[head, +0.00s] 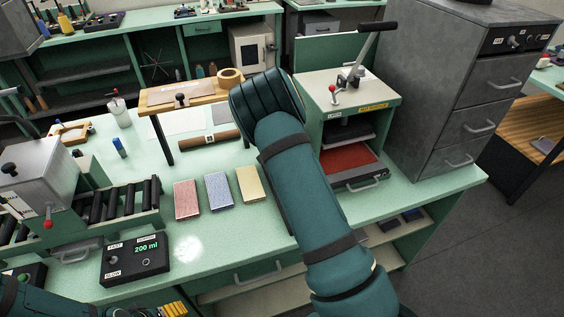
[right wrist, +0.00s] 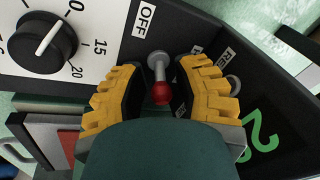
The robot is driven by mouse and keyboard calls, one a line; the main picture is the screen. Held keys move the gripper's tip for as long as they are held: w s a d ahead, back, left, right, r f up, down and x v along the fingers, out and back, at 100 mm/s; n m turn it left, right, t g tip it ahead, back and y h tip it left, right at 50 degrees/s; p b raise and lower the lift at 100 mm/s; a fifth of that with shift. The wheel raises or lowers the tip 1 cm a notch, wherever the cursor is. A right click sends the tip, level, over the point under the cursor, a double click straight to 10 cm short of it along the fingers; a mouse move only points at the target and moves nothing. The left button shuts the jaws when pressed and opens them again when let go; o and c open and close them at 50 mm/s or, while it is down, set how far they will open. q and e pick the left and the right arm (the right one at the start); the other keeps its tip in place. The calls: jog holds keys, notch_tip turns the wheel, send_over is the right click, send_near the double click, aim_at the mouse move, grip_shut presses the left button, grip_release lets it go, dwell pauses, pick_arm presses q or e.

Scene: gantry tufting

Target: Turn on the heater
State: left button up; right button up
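In the right wrist view a black control box with a white face carries a toggle switch (right wrist: 159,78) with a red ball tip, an OFF label (right wrist: 145,18), a black dial (right wrist: 42,44) and a partly cut-off green display (right wrist: 262,130). My right gripper (right wrist: 162,98) is open, its yellow fingers on either side of the toggle with gaps visible. In the head view my right arm hides this gripper and the box. The green press (head: 320,113) with a yellow warning label stands right of the arm. My left gripper (head: 172,309) is at the bottom left, partly cut off.
A grey drawer cabinet (head: 446,85) stands right of the press. Red, blue and yellow blocks (head: 218,191) lie on the green bench. A box with a "200 ml" display (head: 135,259) and a roller unit (head: 112,202) are at left. A wooden shelf (head: 182,96) stands behind.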

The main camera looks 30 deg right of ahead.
jog(key=v, duration=1.2)
jog(key=shift+s+f, duration=0.1)
jog(key=shift+s, duration=0.05)
